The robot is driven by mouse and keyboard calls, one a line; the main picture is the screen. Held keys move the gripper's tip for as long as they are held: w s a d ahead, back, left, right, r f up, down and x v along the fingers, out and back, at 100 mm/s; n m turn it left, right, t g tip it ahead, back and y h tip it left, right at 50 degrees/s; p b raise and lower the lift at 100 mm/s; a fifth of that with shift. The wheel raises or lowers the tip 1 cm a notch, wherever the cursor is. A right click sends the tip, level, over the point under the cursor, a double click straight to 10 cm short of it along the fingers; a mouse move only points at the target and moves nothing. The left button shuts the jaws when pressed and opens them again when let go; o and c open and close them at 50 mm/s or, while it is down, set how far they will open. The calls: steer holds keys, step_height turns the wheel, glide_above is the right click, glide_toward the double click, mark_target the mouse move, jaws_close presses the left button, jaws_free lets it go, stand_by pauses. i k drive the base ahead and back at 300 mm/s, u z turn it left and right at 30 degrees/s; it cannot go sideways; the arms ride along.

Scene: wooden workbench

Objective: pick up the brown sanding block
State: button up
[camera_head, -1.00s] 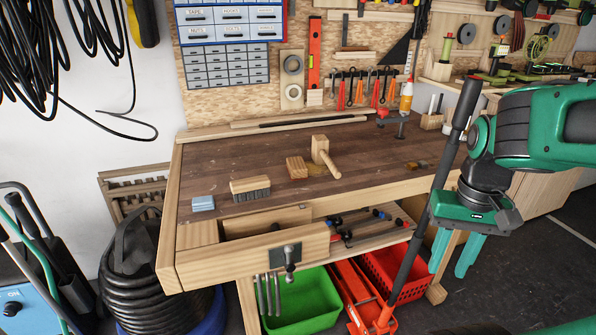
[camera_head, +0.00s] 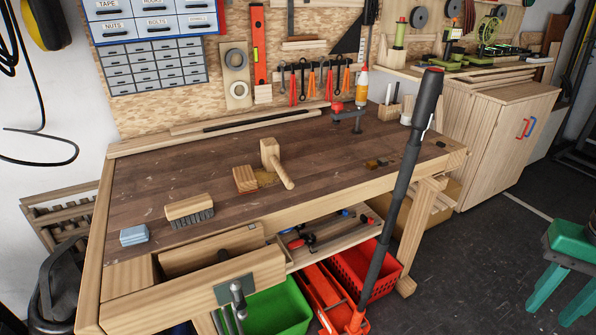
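The brown sanding block (camera_head: 245,179), a small reddish-brown block, lies on the dark worktop of the workbench (camera_head: 140,185), just left of the wooden mallet (camera_head: 270,155). Its top and front show, and nothing covers it.
A wooden brush (camera_head: 188,205) and a blue block (camera_head: 134,235) lie left of the sanding block. A long black-handled red jack (camera_head: 390,200) rises before the bench's front right. A clamp (camera_head: 350,115) stands at the back. The worktop's right middle is mostly clear.

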mark_target(245, 178)
steer(key=z, duration=2.1)
steer(key=k, duration=1.4)
steer(key=u, duration=1.5)
steer(key=i, duration=1)
steer(key=z, duration=0.1)
